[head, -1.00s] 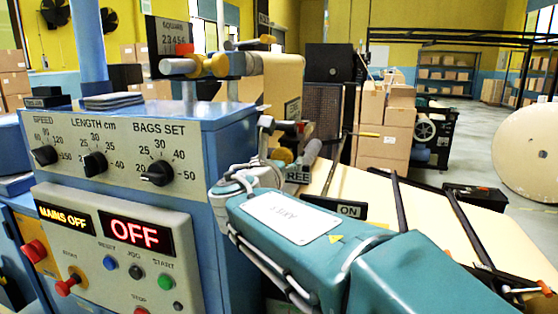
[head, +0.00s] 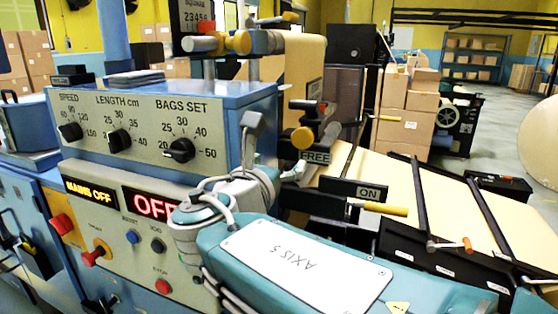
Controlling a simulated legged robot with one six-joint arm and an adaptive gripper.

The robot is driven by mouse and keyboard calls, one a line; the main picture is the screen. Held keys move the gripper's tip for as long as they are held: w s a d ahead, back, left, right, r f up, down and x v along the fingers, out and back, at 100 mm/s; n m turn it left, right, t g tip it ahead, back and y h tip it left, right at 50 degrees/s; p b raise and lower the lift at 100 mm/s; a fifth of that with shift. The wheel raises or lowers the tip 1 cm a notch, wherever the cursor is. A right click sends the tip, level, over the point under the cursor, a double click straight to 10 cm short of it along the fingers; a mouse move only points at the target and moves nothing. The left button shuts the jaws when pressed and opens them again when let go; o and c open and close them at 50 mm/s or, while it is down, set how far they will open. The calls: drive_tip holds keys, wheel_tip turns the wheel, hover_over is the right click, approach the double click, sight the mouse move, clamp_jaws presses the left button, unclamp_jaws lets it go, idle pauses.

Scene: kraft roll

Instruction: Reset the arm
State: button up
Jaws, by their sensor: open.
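My teal arm (head: 290,262), with an "AXIS 5" plate, reaches in from the lower right in the head view. My gripper (head: 274,150) is at its far end, with grey finger parts spread apart and nothing seen between them. It is in front of the machine's blue cabinet, right of the dial panel (head: 135,130). Whether it touches anything I cannot tell. The "MAINS OFF" display (head: 90,190) is lit.
Right of my gripper are a "FREE" sign (head: 314,157), an "ON" sign (head: 368,192) and a yellow-handled lever (head: 385,209). Brown paper runs under dark bars (head: 405,200). A red emergency button (head: 61,225) is at the left. Stacked cartons (head: 405,125) and open floor lie behind.

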drive_tip(key=shift+d, duration=0.1)
drive_tip(key=s+d+f+m+g, duration=0.4)
drive_tip(key=d+f+m, duration=0.3)
drive_tip(key=d, duration=0.1)
drive_tip(key=s+d+f+m+g, duration=0.4)
drive_tip(key=d+f+m, duration=0.2)
drive_tip(key=d+m, duration=0.2)
drive_tip(key=s+f+m+g+y, duration=0.3)
drive_tip(key=s+f+m+y, duration=0.3)
drive_tip(key=m, duration=1.1)
drive_tip(key=s+d+f, duration=0.1)
drive_tip(key=s+f, duration=0.3)
drive_tip(key=s, duration=0.1)
